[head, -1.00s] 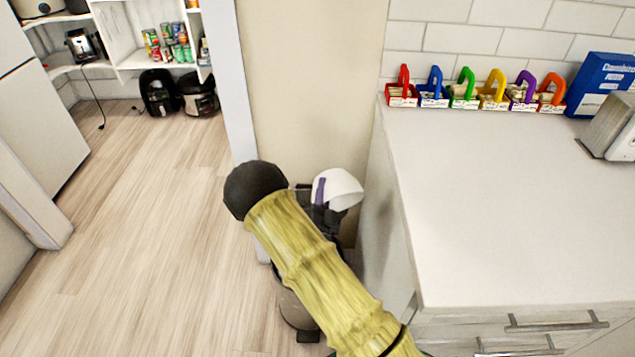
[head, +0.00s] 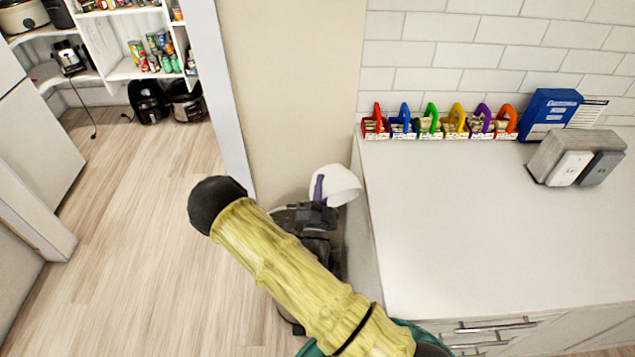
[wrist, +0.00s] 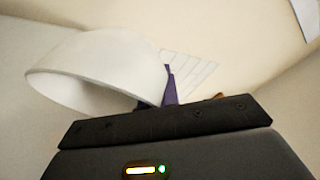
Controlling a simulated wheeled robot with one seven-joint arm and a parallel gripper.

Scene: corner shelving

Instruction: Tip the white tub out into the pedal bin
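The white tub (head: 341,186) is held tilted on its side at the end of my arm, beside the counter's left end. My gripper (head: 319,190) has a purple finger against the tub and appears shut on its wall. In the wrist view the tub (wrist: 90,68) lies left of the purple finger (wrist: 170,87), with its open mouth turned to the lower left. What is inside is not visible. The pedal bin (head: 286,310) stands on the floor below, almost wholly hidden behind my arm. I cannot tell whether its lid is open.
The white counter (head: 450,230) is close on the right, with colour-handled boxes (head: 430,127), a blue box (head: 548,112) and a metal toaster (head: 570,155). A wall (head: 290,90) is behind the tub. Open wood floor (head: 140,230) lies to the left, with pantry shelves beyond.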

